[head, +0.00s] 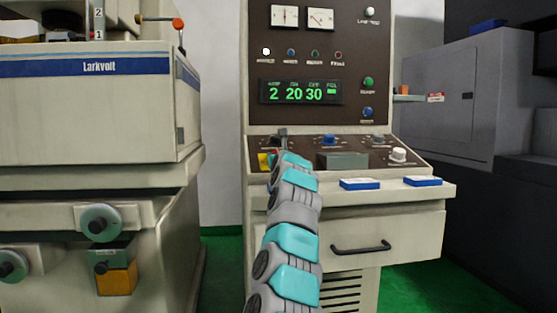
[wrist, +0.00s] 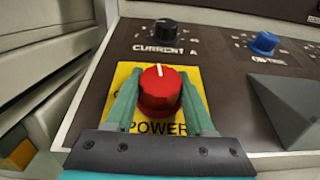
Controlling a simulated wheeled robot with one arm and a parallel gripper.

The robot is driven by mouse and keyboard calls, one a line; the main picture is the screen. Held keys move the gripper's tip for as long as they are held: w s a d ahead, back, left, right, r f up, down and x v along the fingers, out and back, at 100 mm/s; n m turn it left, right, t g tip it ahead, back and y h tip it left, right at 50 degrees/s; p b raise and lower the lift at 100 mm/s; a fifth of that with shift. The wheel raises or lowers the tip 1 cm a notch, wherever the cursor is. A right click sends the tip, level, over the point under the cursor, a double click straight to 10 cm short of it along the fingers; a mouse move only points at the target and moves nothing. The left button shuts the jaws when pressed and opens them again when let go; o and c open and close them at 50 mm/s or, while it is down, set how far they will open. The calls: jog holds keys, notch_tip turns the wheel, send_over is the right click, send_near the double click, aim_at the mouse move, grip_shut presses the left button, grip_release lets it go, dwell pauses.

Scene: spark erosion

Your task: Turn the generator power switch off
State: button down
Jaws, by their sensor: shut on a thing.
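The generator power switch (wrist: 159,88) is a red rotary knob on a yellow plate (wrist: 185,128) marked POWER, seen in the wrist view. Its white pointer line points up, tilted slightly to the left. My gripper (wrist: 160,98) has one green finger on each side of the knob and is shut on it. In the head view my arm reaches to the left end of the sloped panel, where part of the yellow plate (head: 263,161) shows; the knob is mostly hidden there. The generator display (head: 300,92) is lit green with 2, 20 and 30.
A black CURRENT knob (wrist: 166,27) sits just above the switch, and a blue knob (wrist: 265,43) is to its right. The Larkvolt machine (head: 90,100) stands at left, a grey cabinet (head: 450,100) at right.

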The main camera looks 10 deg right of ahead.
jog(key=shift+n+y, duration=0.6)
jog(key=shift+y, duration=0.2)
jog(key=shift+d+r+n+y, duration=0.1)
jog(key=shift+n+y, duration=0.2)
jog(key=shift+n, duration=0.1)
jog(key=shift+n+y+p, duration=0.35)
jog(key=shift+n+y, duration=0.25)
jog(key=shift+y, duration=0.2)
jog(key=shift+n+g+y+p, duration=0.3)
jog(key=shift+n+g+y, duration=0.7)
jog(key=shift+n+y, duration=0.95)
jog(key=shift+f+n+y, duration=0.25)
jog(key=shift+y, duration=0.1)
jog(key=shift+g, duration=0.3)
jog(key=shift+a+r+n+g+y, duration=0.2)
jog(key=shift+n+g+y, duration=0.3)
jog(key=shift+n+y, duration=0.4)
